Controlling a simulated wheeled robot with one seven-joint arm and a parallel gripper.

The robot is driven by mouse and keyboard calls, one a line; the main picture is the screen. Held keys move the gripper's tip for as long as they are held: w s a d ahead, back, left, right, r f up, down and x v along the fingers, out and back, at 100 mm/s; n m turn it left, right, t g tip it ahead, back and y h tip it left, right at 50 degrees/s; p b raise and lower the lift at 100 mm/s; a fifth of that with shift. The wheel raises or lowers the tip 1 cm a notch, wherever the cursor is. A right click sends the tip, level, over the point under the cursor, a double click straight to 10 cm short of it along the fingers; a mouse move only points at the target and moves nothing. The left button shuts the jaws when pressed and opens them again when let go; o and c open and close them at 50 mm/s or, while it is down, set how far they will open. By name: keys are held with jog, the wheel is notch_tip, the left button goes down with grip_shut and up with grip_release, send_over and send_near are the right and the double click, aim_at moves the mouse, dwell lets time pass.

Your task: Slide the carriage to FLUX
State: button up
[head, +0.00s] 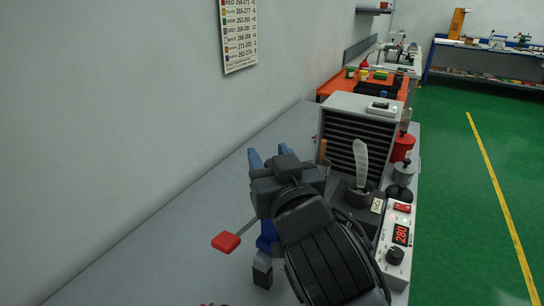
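My gripper (283,156) is over the grey bench, pointing away from the camera, with blue fingertips at its far end. Its dark body hides what lies under and just beyond it, and I cannot tell whether the fingers hold anything. A red block (226,242) on a thin rod sticks out left of the gripper, low over the bench. A blue part (267,236) shows beside my arm, partly covered. I cannot make out which part is the carriage, and no FLUX mark is readable.
Right of my arm are a white control box (395,248) reading 280, an iron stand (359,192), a louvred grey box (360,125) and a red can (403,146). The wall (110,110) bounds the left. The bench (190,215) is clear at left.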

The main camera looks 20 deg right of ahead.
jog(key=o, duration=0.3)
jog(key=shift+a, duration=0.1)
jog(key=s+a+b, duration=0.1)
jog(key=s+b, duration=0.1)
jog(key=s, duration=0.5)
jog(key=shift+s, duration=0.4)
jog(key=shift+a, duration=0.15)
